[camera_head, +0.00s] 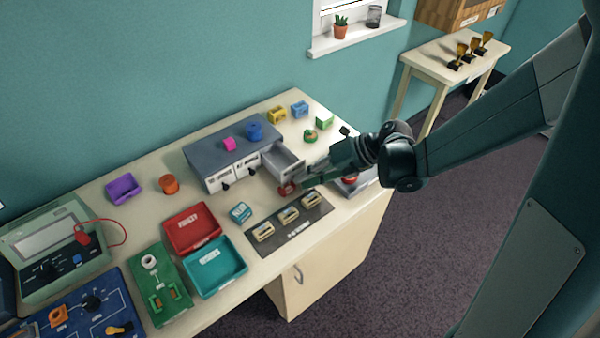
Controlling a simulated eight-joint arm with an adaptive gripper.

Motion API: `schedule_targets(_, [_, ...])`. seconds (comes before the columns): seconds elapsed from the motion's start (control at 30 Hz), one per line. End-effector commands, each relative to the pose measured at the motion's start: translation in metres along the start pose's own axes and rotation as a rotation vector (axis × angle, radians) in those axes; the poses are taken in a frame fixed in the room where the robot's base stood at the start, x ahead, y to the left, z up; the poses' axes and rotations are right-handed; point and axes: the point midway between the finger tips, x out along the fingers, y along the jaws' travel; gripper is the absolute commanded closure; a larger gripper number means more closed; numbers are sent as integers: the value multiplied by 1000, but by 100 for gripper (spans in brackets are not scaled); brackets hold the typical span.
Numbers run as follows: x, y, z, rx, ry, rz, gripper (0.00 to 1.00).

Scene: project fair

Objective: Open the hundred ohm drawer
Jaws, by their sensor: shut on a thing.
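A grey drawer cabinet (208,152) stands on the table with drawer fronts facing the front right. Its left drawer (217,180) and middle drawer (244,168) are closed, each with a dark handle. Its right drawer (284,162) is pulled well out, and its inside shows. My gripper (289,187) is at the front of this right drawer, shut on its handle, which is mostly hidden by the fingers. The drawer labels are too small to read, so I cannot tell which is the hundred ohm one.
A pink block (229,144) and blue cylinder (254,131) sit on the cabinet. A dark mat (285,235) with several small parts lies in front. Red (192,229) and teal (215,267) trays are front left. Small coloured blocks stand behind the open drawer.

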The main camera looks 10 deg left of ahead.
Motion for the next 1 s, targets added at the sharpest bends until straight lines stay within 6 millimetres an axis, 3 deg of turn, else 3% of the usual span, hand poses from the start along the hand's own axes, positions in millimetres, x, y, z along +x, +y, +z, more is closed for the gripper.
schedule_targets(0.2, [0, -1, 1, 0, -1, -2, 100])
schedule_targets(0.23, [0, -1, 1, 0, -1, -2, 87])
schedule_targets(0.3, [0, -1, 1, 0, -1, -2, 82])
schedule_targets(0.73, [-2, 0, 1, 0, -1, -1, 82])
schedule_targets(1.0, [-20, 0, 1, 0, -1, -1, 82])
